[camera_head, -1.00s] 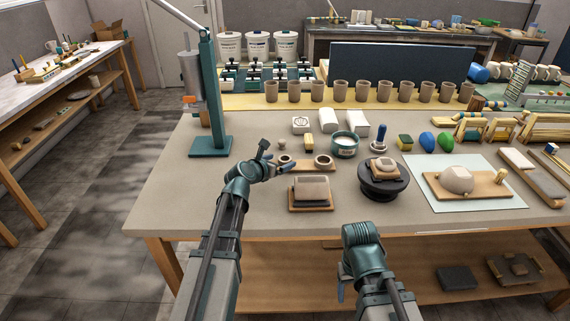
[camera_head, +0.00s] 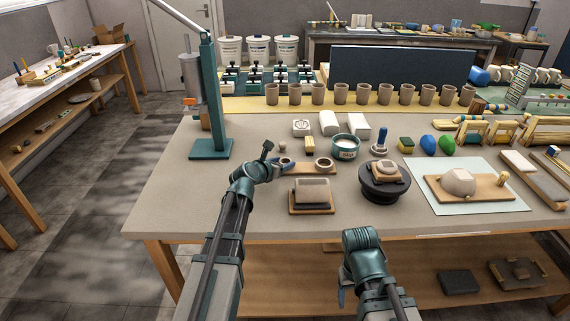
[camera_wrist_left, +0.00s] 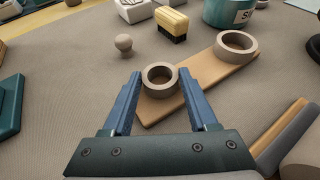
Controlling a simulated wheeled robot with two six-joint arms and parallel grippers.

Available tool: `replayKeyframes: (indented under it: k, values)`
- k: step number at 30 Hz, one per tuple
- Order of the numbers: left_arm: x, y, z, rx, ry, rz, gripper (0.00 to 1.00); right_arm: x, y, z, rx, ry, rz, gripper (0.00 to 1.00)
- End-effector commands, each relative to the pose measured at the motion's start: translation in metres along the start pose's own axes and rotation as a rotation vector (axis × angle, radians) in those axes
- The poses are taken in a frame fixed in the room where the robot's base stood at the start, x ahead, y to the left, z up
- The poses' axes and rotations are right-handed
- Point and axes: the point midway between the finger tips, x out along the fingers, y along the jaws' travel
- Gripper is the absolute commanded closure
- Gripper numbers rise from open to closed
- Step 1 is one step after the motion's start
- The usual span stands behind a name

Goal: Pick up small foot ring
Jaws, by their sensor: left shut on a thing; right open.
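The small foot ring (camera_wrist_left: 160,79) is a short grey-brown clay ring at the near-left end of a wooden board (camera_wrist_left: 197,80). It also shows in the head view (camera_head: 286,161). My left gripper (camera_wrist_left: 158,80) is shut on it, with one blue finger on each side. I cannot tell whether the ring touches the board. A larger clay ring (camera_wrist_left: 236,43) sits at the board's other end, also seen in the head view (camera_head: 323,163). My right gripper (camera_head: 341,297) is open and empty, low in front of the table edge, mostly hidden by its own wrist.
A small clay knob (camera_wrist_left: 123,43) and a wooden brush (camera_wrist_left: 171,24) stand beyond the board. A clay block on a board (camera_head: 312,195) is close to the right of my left arm. A dark turntable (camera_head: 384,190) stands further right. The front-left tabletop is clear.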

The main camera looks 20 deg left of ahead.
Motion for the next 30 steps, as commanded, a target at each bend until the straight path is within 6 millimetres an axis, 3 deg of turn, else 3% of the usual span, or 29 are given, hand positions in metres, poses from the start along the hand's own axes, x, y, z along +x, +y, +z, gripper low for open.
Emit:
replayKeyframes:
  k: [11, 24, 30]
  values:
    - [-0.006, 0.000, 0.014, 0.000, 0.000, 0.000, 0.95, -0.015, 0.001, 0.001, 0.000, 0.000, 0.000, 0.32]
    - [-0.031, 0.000, 0.074, 0.000, 0.000, 0.000, 0.95, -0.080, 0.008, 0.005, 0.001, 0.000, 0.000, 0.32]
    - [-0.038, 0.000, 0.092, 0.000, 0.000, 0.000, 0.95, -0.099, 0.009, 0.006, 0.001, 0.000, 0.000, 0.32]
